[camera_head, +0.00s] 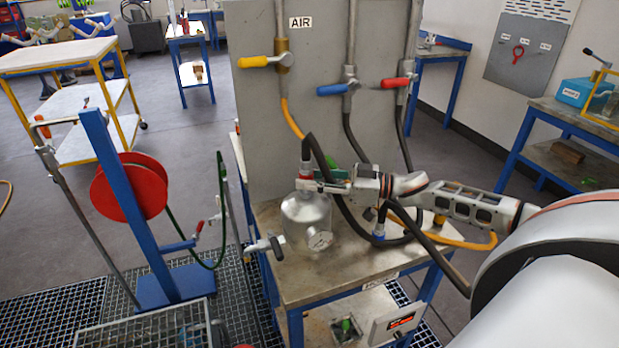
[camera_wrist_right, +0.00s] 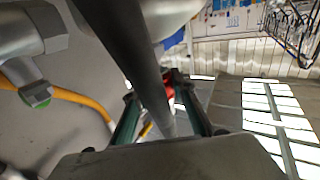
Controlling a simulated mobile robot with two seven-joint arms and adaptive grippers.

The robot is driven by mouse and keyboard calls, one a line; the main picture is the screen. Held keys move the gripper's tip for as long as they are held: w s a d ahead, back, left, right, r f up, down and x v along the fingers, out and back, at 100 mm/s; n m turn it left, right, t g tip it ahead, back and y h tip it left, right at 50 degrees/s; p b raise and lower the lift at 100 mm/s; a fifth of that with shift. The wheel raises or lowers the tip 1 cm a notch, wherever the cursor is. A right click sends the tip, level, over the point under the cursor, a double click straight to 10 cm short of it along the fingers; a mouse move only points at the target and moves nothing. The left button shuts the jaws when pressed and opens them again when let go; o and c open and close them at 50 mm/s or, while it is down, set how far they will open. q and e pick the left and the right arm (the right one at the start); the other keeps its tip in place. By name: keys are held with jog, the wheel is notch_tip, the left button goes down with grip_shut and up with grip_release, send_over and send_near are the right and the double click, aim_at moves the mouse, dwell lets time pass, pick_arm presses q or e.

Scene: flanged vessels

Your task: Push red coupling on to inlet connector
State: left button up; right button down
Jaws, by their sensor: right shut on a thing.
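In the right wrist view the red coupling (camera_wrist_right: 177,86) shows between the fingers (camera_wrist_right: 165,105), partly covered by the dark hose (camera_wrist_right: 140,55). The inlet connector is hidden around the coupling and fingers, so I cannot tell how far the two are joined. My left gripper is not in view.
A red hose reel (camera_head: 130,187) stands at left.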

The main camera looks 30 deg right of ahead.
jog(key=shift+f+b, duration=0.45)
jog(key=shift+f, duration=0.6)
jog(key=c, duration=1.6)
grip_release()
jog(key=shift+v, duration=6)
jog(key=shift+r, duration=0.1)
